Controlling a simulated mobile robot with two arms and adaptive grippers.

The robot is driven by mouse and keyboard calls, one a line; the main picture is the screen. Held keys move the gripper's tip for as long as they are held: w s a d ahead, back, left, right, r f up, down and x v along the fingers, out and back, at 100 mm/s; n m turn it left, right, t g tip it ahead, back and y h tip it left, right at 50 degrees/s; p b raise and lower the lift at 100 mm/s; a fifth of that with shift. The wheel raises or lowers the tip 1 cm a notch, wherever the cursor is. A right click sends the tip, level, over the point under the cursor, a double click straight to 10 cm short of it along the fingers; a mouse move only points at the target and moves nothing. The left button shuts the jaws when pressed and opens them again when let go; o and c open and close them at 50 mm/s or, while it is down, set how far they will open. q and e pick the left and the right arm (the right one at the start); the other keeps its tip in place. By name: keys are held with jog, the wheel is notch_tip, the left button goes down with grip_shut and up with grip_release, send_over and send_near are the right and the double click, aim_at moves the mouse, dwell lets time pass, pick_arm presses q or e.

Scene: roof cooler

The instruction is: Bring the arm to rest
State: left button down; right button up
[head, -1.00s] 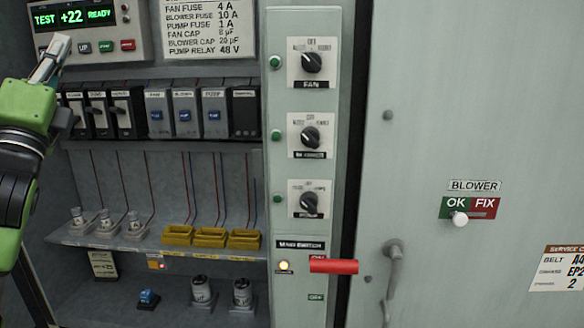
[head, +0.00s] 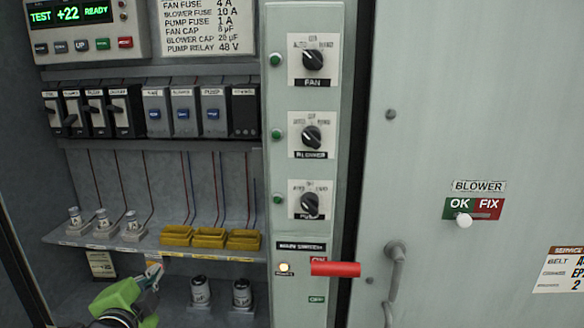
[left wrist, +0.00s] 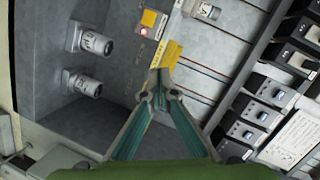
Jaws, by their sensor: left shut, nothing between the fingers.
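My left gripper (head: 154,268) is low in the cabinet in the head view, just below the front edge of the shelf, with its green arm coming up from the bottom. In the left wrist view its fingers (left wrist: 158,90) meet at the tips, with nothing between them. The fingertips overlap a yellow tray (left wrist: 172,55) in that view; I cannot tell whether they touch it. My right gripper is not in view.
The shelf (head: 150,248) bears several white fuse holders and yellow trays (head: 209,238). Two capacitors (head: 242,293) stand on the cabinet floor. A red main switch handle (head: 335,269) sticks out at the right. The display panel (head: 84,25) and breakers (head: 183,112) are above.

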pick_arm(q)
jog(key=s+d+f+n+g+h, duration=0.1)
jog(key=s+d+f+n+g, duration=0.2)
jog(key=s+f, duration=0.6)
jog(key=s+d+f+n+g, duration=0.2)
jog(key=s+f+g, duration=0.2)
jog(key=s+f, duration=0.5)
jog(key=s+d+f+n+g+h, duration=0.1)
jog(key=s+d+f+n+g, duration=0.1)
jog(key=s+f, duration=0.4)
jog(key=s+d+f+n+g, duration=0.2)
jog(key=s+f+n, duration=0.15)
jog(key=s, duration=0.55)
notch_tip(320, 180, down, 30)
jog(key=s+g+b, duration=0.2)
jog(key=s+b, duration=0.1)
jog(key=s+a+f+m+g+b, duration=0.1)
jog(key=s+a+f+b, duration=0.1)
jog(key=s+f, duration=1.4)
notch_tip(320, 180, down, 2)
jog(key=shift+a, duration=0.5)
